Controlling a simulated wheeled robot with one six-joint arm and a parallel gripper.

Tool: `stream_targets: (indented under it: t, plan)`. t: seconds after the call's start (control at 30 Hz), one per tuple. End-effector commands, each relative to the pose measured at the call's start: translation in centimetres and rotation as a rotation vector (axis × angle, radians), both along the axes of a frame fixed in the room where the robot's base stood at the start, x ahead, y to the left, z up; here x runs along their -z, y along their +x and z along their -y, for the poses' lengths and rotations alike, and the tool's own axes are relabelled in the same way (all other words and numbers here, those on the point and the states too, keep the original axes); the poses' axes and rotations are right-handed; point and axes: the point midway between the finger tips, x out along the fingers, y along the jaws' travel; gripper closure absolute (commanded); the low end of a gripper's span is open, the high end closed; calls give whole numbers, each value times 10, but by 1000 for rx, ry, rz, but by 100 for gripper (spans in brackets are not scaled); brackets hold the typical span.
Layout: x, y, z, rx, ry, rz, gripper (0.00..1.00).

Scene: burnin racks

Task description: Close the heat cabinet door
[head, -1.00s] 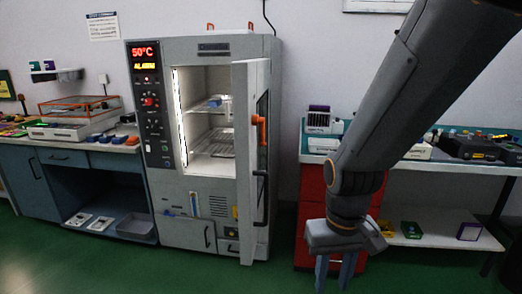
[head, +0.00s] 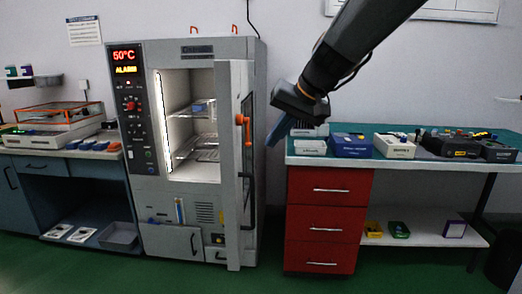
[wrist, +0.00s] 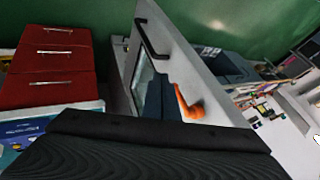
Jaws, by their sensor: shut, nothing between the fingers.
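The heat cabinet (head: 185,70) stands at centre left in the head view, its lit chamber exposed and its display reading 50°C and ALARM. Its door (head: 234,190) is open, swung out toward the camera on the right side, with an orange latch handle (head: 242,130) and a dark bar handle. In the wrist view the door (wrist: 190,65) stands close ahead, with its orange handle (wrist: 186,103) and black bar handle showing. My gripper (head: 272,140) is shut and empty, to the right of the door and apart from it, above the red drawers' left end.
A red drawer unit (head: 318,215) stands under the right bench (head: 440,163), just right of the door. The bench holds several boxes and devices. A left bench (head: 60,155) adjoins the cabinet. The green floor in front is clear.

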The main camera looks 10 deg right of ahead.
Motion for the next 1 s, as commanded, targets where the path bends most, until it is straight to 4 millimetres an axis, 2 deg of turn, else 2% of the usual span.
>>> stream_targets:
  t: [0.47, 0.7, 1.0]
  plan:
    - [73, 41, -33, -1, -1, -7, 100]
    - [72, 49, -63, -2, -3, -3, 100]
    - [73, 52, -72, 0, -3, -3, 100]
